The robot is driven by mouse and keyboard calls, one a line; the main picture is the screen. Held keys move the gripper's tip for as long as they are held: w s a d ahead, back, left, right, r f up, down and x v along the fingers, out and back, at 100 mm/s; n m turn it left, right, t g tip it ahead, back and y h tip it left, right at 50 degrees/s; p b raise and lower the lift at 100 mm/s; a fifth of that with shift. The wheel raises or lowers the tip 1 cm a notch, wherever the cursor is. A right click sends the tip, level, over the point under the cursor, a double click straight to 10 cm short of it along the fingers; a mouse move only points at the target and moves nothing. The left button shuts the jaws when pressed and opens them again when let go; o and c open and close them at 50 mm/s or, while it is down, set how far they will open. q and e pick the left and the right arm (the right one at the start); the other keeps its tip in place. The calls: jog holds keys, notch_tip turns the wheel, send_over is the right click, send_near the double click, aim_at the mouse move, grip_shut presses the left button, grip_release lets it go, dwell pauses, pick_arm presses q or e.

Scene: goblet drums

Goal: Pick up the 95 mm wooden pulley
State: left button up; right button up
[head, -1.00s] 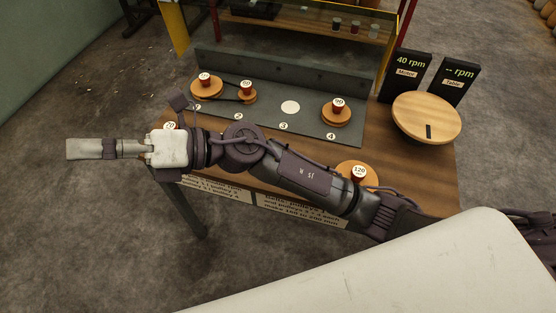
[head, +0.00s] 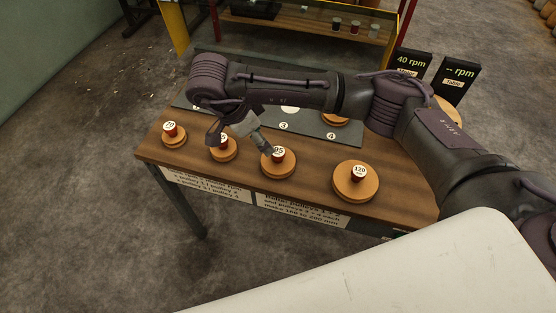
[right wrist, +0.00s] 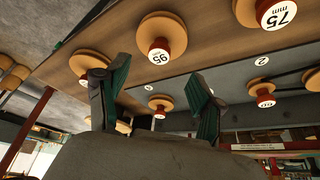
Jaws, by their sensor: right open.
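The 95 mm wooden pulley (head: 279,168), an orange-brown disc with a red hub and white "95" label, stands on the front part of the wooden table. It also shows in the right wrist view (right wrist: 161,32), upside down, in line with the gap between the fingers. My right gripper (head: 262,143) reaches over from the right, just above and behind the pulley's hub. In the right wrist view, the right gripper (right wrist: 160,78) has its two fingers spread with nothing between them. I cannot tell whether a fingertip touches the pulley. My left gripper is not in view.
The 120 pulley (head: 355,184) stands to the right on the table (head: 315,190); two smaller pulleys (head: 174,139) (head: 224,153) stand to the left. Behind is a grey plate (head: 310,128) with numbered spots, partly hidden by my arm. Two black rpm displays (head: 453,82) stand at back right.

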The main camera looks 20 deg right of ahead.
aim_at(278, 151)
jog(key=x, duration=0.4)
jog(key=shift+d+f, duration=0.2)
jog(key=shift+f, duration=0.15)
jog(key=p+x, duration=0.1)
jog(key=x, duration=0.1)
jog(key=p+x, duration=0.1)
jog(key=x, duration=0.2)
jog(key=shift+w+d+r, duration=0.2)
jog(key=shift+d+r, duration=0.05)
jog(key=shift+d, duration=0.15)
jog(key=shift+f, duration=0.25)
jog(key=c, duration=1.2)
grip_shut()
jog(key=shift+r, duration=0.15)
